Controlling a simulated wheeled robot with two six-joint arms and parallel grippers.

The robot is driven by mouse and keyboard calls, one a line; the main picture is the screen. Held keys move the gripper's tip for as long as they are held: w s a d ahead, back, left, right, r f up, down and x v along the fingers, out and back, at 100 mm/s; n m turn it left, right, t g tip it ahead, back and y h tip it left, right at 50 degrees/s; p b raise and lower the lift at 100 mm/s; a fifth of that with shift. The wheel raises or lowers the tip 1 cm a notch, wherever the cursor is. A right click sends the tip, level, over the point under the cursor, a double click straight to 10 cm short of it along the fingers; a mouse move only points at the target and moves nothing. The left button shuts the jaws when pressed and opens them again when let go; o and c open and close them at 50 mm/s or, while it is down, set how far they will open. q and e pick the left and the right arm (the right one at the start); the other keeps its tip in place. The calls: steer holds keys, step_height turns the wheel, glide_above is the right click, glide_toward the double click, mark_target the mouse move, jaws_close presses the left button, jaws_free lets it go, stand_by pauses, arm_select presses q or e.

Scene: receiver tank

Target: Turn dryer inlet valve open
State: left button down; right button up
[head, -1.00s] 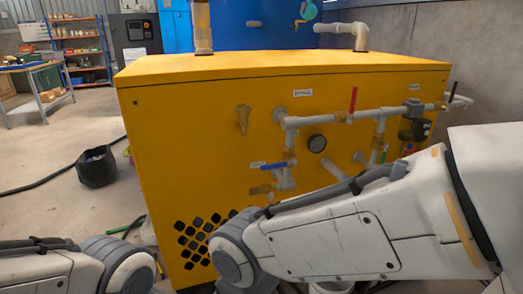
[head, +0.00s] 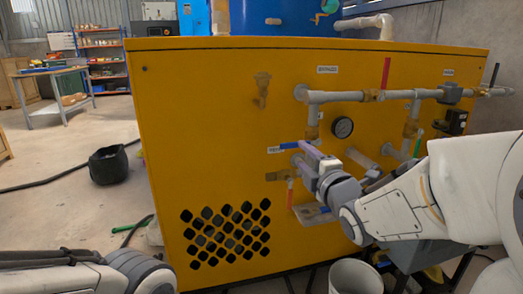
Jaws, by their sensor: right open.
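The yellow dryer cabinet (head: 210,130) carries grey pipework with several lever valves. A blue lever (head: 289,146) sits on the lower left of the pipework, roughly horizontal. A red lever (head: 386,74) stands upright on the upper pipe, and a black lever (head: 494,75) stands up at the far right. My left gripper is out of view.
A round gauge (head: 343,127) is on the panel right of my right gripper. A small red lever (head: 290,194) hangs below it, and a green lever (head: 418,146) is further right. A white bucket (head: 354,277) stands below. A black bag (head: 108,165) lies on the floor.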

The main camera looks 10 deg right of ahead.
mark_target(293, 145)
steer(key=w+p, duration=0.1)
steer(key=p, duration=0.3)
steer(key=w+p, duration=0.1)
steer(key=p, duration=0.3)
steer(key=shift+w+r, duration=0.25)
steer(key=shift+r, duration=0.15)
steer(key=w, duration=0.7)
steer(key=shift+w+a+f, duration=0.15)
steer(key=shift+w+f, duration=0.15)
steer(key=shift+w, duration=0.1)
steer(key=shift+c, duration=0.3)
jaws_close()
